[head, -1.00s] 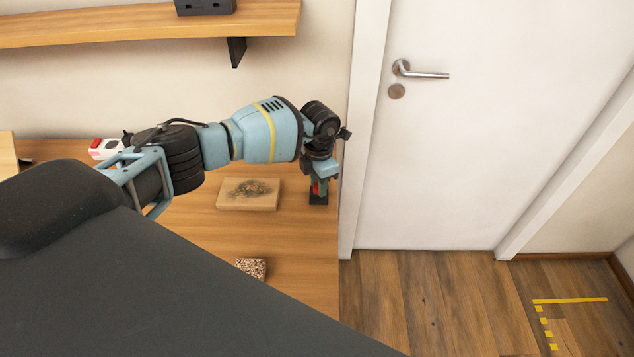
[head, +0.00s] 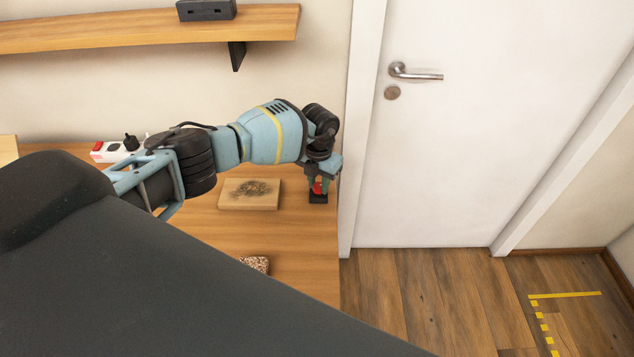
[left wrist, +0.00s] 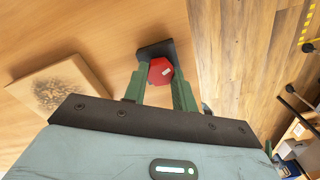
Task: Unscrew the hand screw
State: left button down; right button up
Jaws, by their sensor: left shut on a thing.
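The hand screw shows a red knob (left wrist: 160,71) on a black base (head: 318,198) near the right edge of the wooden table. My left gripper (head: 318,184) points down over it. In the left wrist view the two green fingers of my left gripper (left wrist: 160,88) are on either side of the red knob, shut on it. The thread below the knob is hidden. My right gripper is not in view.
A wooden block with a dark patch (head: 249,193) lies left of the screw. A power strip (head: 113,151) is at the back left and a speckled block (head: 255,264) at the front. A shelf (head: 130,27) hangs above, and a white door (head: 480,130) is at the right.

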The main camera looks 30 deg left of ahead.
pick_arm(q)
jog(key=shift+n, duration=0.6)
jog(key=shift+n, duration=0.9)
jog(key=n, duration=0.3)
jog(key=c, duration=1.3)
grip_release()
jog(key=shift+o, duration=0.2)
